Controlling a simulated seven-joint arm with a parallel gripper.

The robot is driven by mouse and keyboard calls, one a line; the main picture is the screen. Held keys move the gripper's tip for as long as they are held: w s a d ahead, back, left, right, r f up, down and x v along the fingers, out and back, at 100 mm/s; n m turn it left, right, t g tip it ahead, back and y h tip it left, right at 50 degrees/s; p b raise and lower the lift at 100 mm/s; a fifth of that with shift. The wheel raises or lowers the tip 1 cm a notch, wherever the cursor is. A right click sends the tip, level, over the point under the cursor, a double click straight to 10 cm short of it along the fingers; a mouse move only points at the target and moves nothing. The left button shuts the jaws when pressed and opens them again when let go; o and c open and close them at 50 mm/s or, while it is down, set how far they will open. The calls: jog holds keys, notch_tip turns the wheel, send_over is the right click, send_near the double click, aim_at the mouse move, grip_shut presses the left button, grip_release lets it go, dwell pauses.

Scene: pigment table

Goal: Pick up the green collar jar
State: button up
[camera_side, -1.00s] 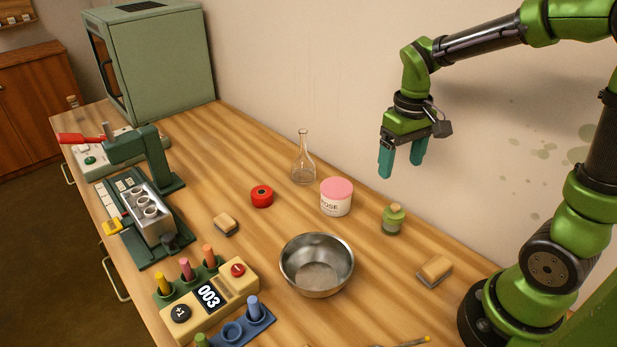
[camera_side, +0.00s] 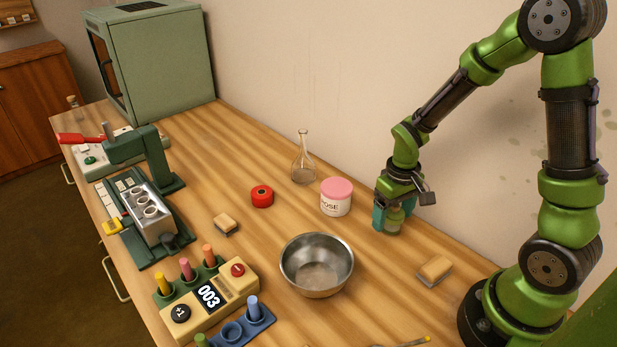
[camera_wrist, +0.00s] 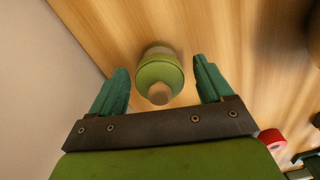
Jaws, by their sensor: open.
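The green collar jar (camera_side: 391,225) stands upright on the wooden table near the wall, partly hidden by my gripper in the side view. In the wrist view the jar (camera_wrist: 158,72) shows a green collar and a pale stopper. My gripper (camera_side: 391,217) is lowered around the jar, pointing down. In the wrist view my gripper (camera_wrist: 161,80) is open, with one teal finger on each side of the jar and a visible gap on both sides.
A pink-lidded jar (camera_side: 336,198) stands close to the left of my gripper. A glass flask (camera_side: 303,165) is behind it. A steel bowl (camera_side: 317,285) and a wood-backed block (camera_side: 435,270) are nearer the front. A red round item (camera_side: 262,196) lies farther left.

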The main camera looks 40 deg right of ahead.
jog(key=shift+f, duration=0.1)
jog(key=shift+c, duration=0.3)
jog(key=c, duration=1.2)
